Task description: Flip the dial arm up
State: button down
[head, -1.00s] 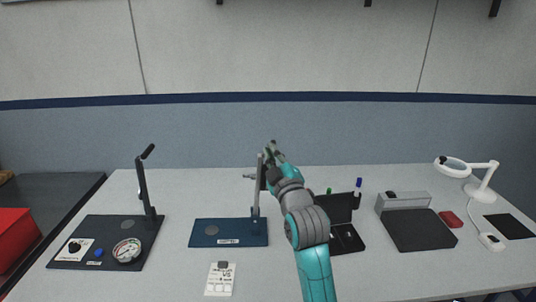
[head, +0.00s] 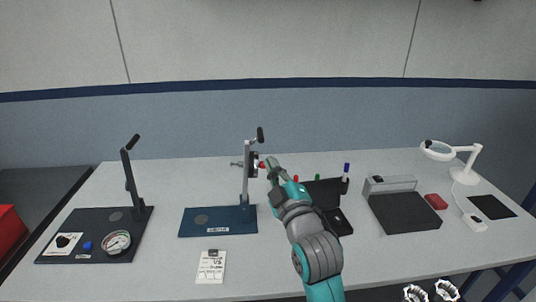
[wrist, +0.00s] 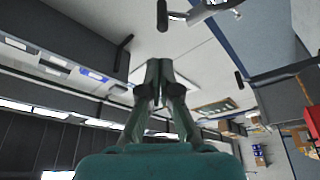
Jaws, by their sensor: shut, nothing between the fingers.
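A stand with a dark blue base (head: 218,221) is left of my gripper in the head view. My gripper (head: 268,163) is shut and empty, just right of the post's upper part. In the wrist view, the shut fingertips (wrist: 160,63) point towards a black handle (wrist: 162,14) beside a silver piece, apart from it.
A dark-based stand (head: 75,240) with a round gauge (head: 116,242) and raised lever is at left.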

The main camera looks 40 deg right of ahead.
jog(key=shift+v, duration=1.3)
jog(key=shift+w+a+r, duration=0.1)
jog(key=shift+r, duration=0.05)
